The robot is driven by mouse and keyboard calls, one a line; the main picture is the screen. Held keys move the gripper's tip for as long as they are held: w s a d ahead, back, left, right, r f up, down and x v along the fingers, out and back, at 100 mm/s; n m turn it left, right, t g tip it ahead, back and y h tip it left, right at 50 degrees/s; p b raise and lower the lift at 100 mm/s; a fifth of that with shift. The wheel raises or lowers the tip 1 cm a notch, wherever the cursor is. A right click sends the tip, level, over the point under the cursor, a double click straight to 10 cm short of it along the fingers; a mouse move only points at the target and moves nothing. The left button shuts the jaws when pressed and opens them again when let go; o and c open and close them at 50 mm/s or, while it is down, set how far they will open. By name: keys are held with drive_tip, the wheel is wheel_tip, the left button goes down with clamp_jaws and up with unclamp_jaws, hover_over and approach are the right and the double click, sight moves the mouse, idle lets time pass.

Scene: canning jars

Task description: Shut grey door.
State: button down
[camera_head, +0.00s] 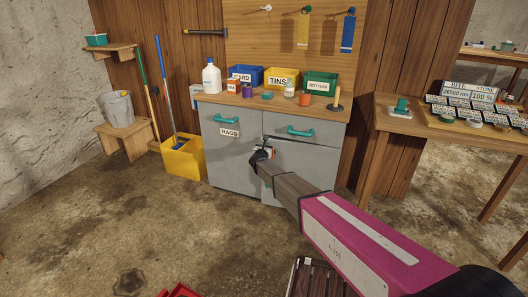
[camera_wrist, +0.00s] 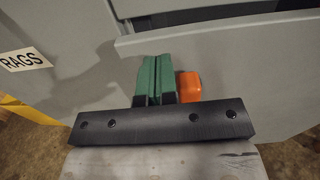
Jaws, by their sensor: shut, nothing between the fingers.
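The grey cabinet (camera_head: 233,160) stands against the wooden wall. Its lower right grey door (camera_head: 285,160) is partly hidden behind my gripper and arm. In the wrist view, the grey door (camera_wrist: 235,75) fills the right side, with a dark gap above its top edge, so it seems to stand slightly ajar. My gripper (camera_wrist: 154,75) has its green fingers shut and empty, close in front of the door's left part. An orange block-like piece (camera_wrist: 188,86) shows just right of the fingers. I cannot tell whether the fingers touch the door.
The left front bears a RAGS label (camera_head: 228,132) and a teal handle (camera_head: 226,119); another teal handle (camera_head: 300,132) is at upper right. A yellow bucket (camera_head: 184,158) stands left of the cabinet. A wooden table (camera_head: 384,120) is at right. A dark slatted thing (camera_head: 318,278) lies low in front.

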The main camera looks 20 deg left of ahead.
drive_tip(key=shift+w, duration=0.75)
drive_tip(key=w, duration=0.3)
drive_tip(key=shift+w, duration=0.25)
drive_tip(key=shift+s, duration=0.1)
